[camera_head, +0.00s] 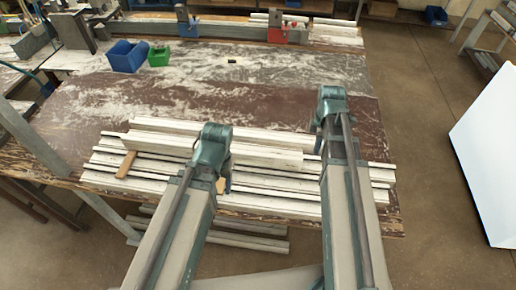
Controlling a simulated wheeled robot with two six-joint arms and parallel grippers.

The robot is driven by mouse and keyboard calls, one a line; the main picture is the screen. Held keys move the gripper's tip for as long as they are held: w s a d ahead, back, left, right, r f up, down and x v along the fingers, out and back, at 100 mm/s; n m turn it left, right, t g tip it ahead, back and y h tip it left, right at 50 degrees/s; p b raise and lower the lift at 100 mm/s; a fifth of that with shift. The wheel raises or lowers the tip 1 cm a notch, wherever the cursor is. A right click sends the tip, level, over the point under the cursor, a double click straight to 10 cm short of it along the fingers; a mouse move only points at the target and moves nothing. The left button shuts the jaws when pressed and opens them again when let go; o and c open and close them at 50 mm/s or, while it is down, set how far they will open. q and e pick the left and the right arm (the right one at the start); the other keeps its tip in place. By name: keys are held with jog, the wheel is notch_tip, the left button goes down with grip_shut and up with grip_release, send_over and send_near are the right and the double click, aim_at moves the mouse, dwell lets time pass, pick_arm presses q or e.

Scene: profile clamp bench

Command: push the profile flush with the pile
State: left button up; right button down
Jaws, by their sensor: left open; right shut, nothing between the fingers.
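White profiles lie in a pile (110,178) along the front of the brown worktable. A profile (270,157) lies on top, with another long white one (160,124) behind it. Their right ends stop short of the lower profiles' right ends. My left gripper (224,186) is open and points down over the middle of the pile, at the front of the top profile; contact cannot be told. My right gripper (319,142) is shut and empty, close to the right ends of the top profiles. My arms hide parts of the pile.
Wooden spacers (126,165) lie between the layers. A blue bin (127,56) and a green bin (159,57) stand at the back left. A clamp rail with a blue clamp (187,21) and red clamp (276,36) runs behind. The table's middle is mostly clear.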

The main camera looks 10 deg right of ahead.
aim_at(262, 151)
jog(key=shift+f+b, duration=3)
jog(key=shift+f, duration=0.25)
jog(key=shift+a+r, duration=0.1)
jog(key=shift+a, duration=0.15)
jog(key=shift+w+a, duration=0.25)
jog(key=shift+a, duration=0.35)
jog(key=shift+w+a, duration=0.8)
jog(key=shift+a, duration=2.05)
jog(key=shift+w+a, duration=0.85)
jog(key=shift+a, duration=2)
jog(key=shift+w+a, duration=0.8)
jog(key=shift+a, duration=2.05)
jog(key=shift+w+a, duration=0.15)
jog(key=shift+a, duration=0.4)
jog(key=shift+d, duration=0.1)
jog(key=shift+s+d, duration=0.25)
jog(key=shift+d, duration=0.45)
jog(key=shift+r, duration=0.1)
